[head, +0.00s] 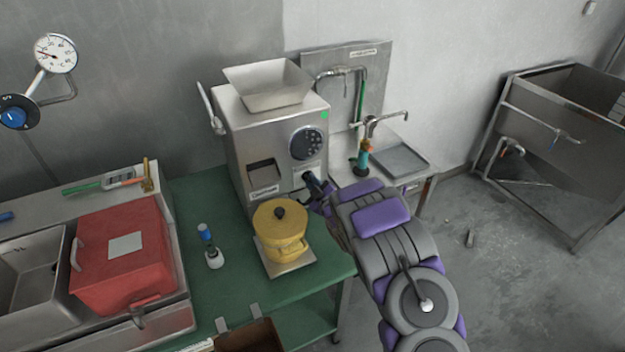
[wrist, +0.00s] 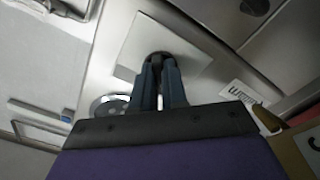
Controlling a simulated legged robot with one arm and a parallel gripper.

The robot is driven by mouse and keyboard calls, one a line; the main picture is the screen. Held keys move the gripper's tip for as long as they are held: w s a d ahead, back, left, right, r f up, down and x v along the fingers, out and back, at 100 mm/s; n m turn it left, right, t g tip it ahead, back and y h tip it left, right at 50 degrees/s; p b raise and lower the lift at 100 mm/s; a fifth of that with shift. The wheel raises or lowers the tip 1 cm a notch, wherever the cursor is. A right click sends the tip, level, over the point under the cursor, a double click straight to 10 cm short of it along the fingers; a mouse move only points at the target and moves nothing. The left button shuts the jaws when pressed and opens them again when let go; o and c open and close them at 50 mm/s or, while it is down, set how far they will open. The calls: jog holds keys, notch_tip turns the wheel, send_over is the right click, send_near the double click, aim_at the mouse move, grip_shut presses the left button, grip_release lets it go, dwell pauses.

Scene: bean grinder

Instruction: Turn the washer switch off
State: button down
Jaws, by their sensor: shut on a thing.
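The steel grinder machine (head: 240,140) stands on the green table with a hopper on top and a round dark dial panel (head: 306,143) on its front. My gripper (head: 313,184) is at the lower right of that front, below the dial panel. In the wrist view my gripper (wrist: 160,64) has its two dark fingers close together on a small dark switch knob (wrist: 157,57), set on a pale square plate (wrist: 130,48). The fingers hide most of the knob, so I cannot tell its setting.
A yellow lidded pot (head: 280,230) stands on a small scale close to my gripper. A red box (head: 120,255) sits by the sink at left. A small bottle (head: 213,257) stands on the green table (head: 225,300).

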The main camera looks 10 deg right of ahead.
jog(key=shift+s+a+f+m+p, duration=0.1)
jog(key=shift+m+p, duration=3.85)
jog(key=shift+m, duration=0.05)
jog(key=c, duration=1.2)
grip_release()
jog(key=shift+o, duration=0.2)
jog(key=p+v, duration=0.1)
jog(key=v, duration=1.6)
jog(key=shift+s, duration=0.1)
